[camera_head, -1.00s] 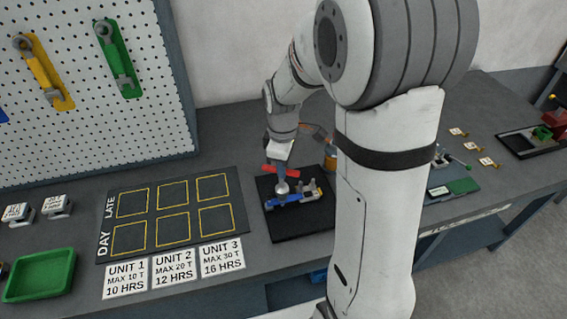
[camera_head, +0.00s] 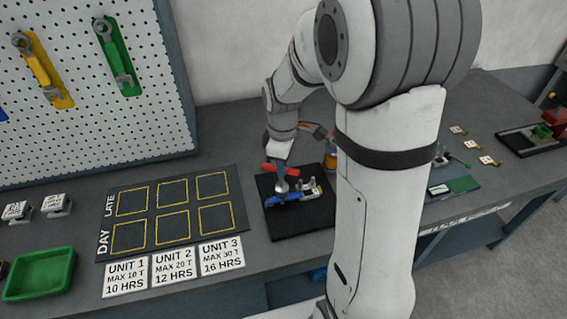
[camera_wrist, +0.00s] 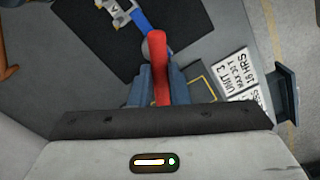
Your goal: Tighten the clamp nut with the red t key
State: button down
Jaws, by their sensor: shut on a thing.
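My gripper (camera_head: 281,165) is shut on the red T key (camera_head: 271,169) and points down over the black mat (camera_head: 275,232). The key's red bar also shows between the fingers in the wrist view (camera_wrist: 158,60). A rounded grey end (camera_head: 281,187) below the key sits at the left part of the blue clamp (camera_head: 300,202). The clamp lies on the mat, with grey upright parts toward its right end. The wrist view shows a part of the clamp (camera_wrist: 140,18) beyond the key. The nut itself is hidden, and I cannot tell whether the key is seated on it.
A board with yellow squares (camera_head: 240,222) lies left of the mat, with unit cards (camera_head: 172,260) in front. A green tray (camera_head: 40,274) is at the far left. An orange-and-grey object (camera_head: 330,158) stands behind the mat. My arm hides part of the bench at right.

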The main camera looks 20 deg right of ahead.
jog(key=shift+f+b, duration=1.15)
jog(key=shift+f, duration=0.3)
dwell(0.6)
